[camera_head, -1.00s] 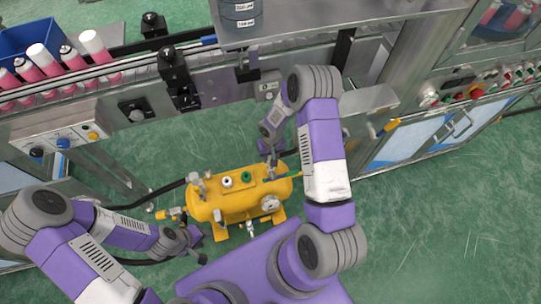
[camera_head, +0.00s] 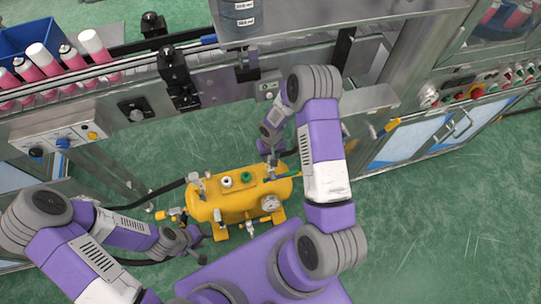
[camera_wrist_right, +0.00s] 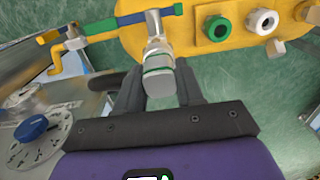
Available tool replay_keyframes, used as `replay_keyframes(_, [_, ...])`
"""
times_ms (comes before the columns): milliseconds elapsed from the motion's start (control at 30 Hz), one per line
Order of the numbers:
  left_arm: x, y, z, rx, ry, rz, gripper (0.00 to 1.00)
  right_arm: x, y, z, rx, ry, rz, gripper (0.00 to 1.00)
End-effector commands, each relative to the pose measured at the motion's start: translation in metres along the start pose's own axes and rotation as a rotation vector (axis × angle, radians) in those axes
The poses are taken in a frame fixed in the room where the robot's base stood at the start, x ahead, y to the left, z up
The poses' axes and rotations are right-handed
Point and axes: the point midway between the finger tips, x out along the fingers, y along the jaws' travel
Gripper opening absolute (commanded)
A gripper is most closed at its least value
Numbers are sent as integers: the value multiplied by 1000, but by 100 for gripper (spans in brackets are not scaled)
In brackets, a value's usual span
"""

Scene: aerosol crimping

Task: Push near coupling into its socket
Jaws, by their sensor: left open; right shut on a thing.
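The yellow tank (camera_head: 228,202) stands on the green floor between my arms, with fittings along its top. My right gripper (camera_head: 270,158) is at the tank's far right end. In the right wrist view its two dark fingers are shut on a metal coupling (camera_wrist_right: 158,72) with a green band. The coupling's far end meets or overlaps a metal fitting on the tank; how deeply it sits in a socket cannot be told. My left gripper (camera_head: 196,246) is open and empty beside the tank's near left end.
A white-ringed port (camera_wrist_right: 262,22) and a green-ringed port (camera_wrist_right: 216,28) sit beside the held coupling. A gauge (camera_head: 270,203) is on the tank's front. The conveyor machine stands behind. Open floor (camera_head: 440,230) lies to the right.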

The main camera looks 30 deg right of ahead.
Motion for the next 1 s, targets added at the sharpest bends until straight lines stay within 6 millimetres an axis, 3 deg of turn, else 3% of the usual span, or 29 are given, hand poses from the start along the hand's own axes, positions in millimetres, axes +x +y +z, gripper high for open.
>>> replay_keyframes(767, [6,-2,0,0,0,0,43,4,0,0,-1,0,0,0])
replay_keyframes(800, [5,-2,0,0,0,0,43,4,0,0,-1,0,0,42])
replay_keyframes(967, [5,-2,0,0,0,0,43,3,0,0,0,0,0,66])
replay_keyframes(1000, [5,-2,0,0,0,0,43,3,0,0,0,0,0,67])
